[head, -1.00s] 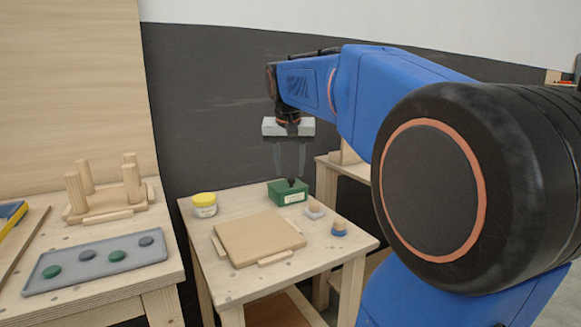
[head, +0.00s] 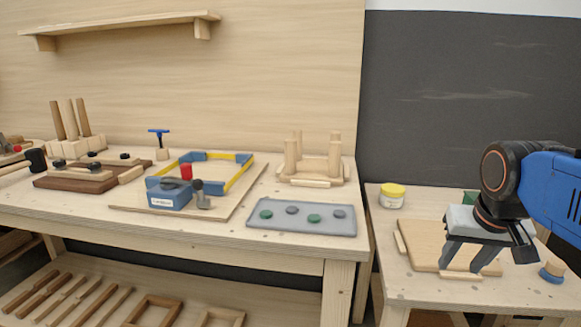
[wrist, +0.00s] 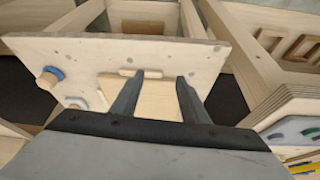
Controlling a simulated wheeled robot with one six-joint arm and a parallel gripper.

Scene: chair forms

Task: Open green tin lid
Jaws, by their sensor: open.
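The green tin (head: 470,196) is on the small right-hand table in the head view. Only a small part of it shows behind my gripper and arm, so its lid and any knob are hidden. It does not show clearly in the wrist view. My gripper (head: 462,268) is open and empty, pointing down over the front part of the small table. In the wrist view its two fingers (wrist: 160,82) are spread apart above the table, with a wooden board between and below them.
The small table (head: 408,290) holds a wooden board (head: 425,240), a yellow-lidded jar (head: 392,196) and a blue-based peg (head: 552,272). The large bench to the left carries a grey tray (head: 302,217), a stool-like frame (head: 312,165) and a blue box (head: 168,197).

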